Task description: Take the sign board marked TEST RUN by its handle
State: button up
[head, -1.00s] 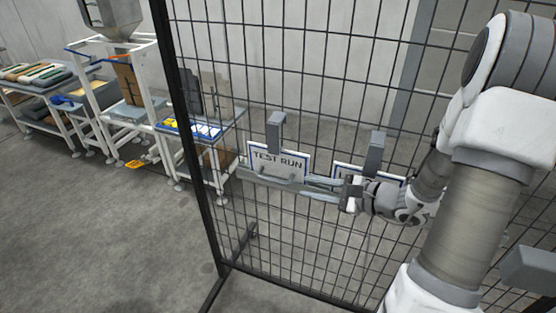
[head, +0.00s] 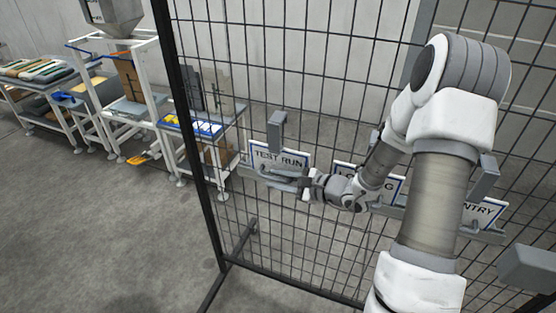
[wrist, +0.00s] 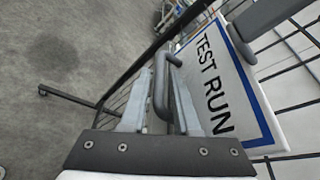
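The TEST RUN sign board (head: 278,158) is white with a blue border and sits in a grey rack on the mesh fence. It also shows tilted in the wrist view (wrist: 215,75). Its grey bar handle (wrist: 160,88) stands out from the board's face. My gripper (head: 303,186) is in front of the board's lower right part. In the wrist view my gripper (wrist: 161,70) is open, with one finger on each side of the handle. The handle lies between the fingers, with a gap showing beside it. In the head view the handle is partly hidden by my gripper.
Work tables (head: 125,105) stand at the far left. The floor (head: 110,230) at front left is clear.

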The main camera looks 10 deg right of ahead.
grip_shut()
dwell(1.4)
